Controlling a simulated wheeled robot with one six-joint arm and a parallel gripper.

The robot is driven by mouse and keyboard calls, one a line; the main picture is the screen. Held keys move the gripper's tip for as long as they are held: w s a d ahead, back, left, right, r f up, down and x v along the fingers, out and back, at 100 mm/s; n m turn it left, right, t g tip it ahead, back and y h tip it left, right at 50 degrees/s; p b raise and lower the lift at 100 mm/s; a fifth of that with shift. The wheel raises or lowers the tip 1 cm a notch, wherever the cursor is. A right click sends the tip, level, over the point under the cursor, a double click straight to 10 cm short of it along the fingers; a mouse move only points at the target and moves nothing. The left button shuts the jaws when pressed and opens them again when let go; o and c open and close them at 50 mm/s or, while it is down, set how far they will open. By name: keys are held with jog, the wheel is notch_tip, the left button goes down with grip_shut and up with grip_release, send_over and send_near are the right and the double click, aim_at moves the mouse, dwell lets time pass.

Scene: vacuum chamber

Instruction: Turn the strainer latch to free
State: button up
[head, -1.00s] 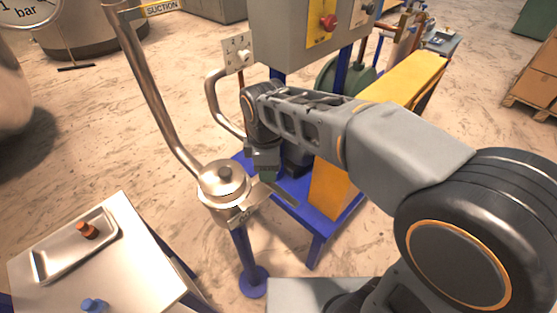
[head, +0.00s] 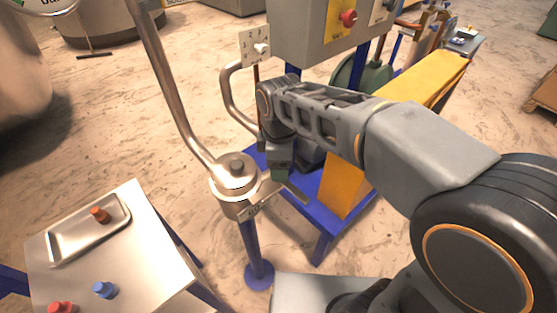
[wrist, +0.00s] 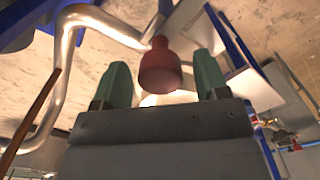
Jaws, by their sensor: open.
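The strainer (head: 235,187) is a steel pot with a round lid and knob, on a blue post. A label plate (head: 262,203) juts from its right side, and a flat grey bar shows beyond it. My gripper (head: 281,172) points down just right of the strainer. In the wrist view my gripper (wrist: 162,62) has its two green fingers apart. A dark red knob (wrist: 160,68) shows between them, with gaps on both sides. It seems to be the latch's grip, but my gripper hides that spot in the head view. I cannot tell the latch's position.
A bent steel pipe (head: 172,95) rises from beside the strainer, and another pipe (head: 232,100) curves behind. A blue stand (head: 325,220) is close right. A side table (head: 165,270) at lower left holds a tray (head: 75,240) and small knobs. A control box (head: 320,35) stands behind.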

notch_tip(320, 180, up, 14)
jog(key=p, duration=0.1)
dwell(0.5)
jog(key=shift+f, duration=0.1)
dwell(0.4)
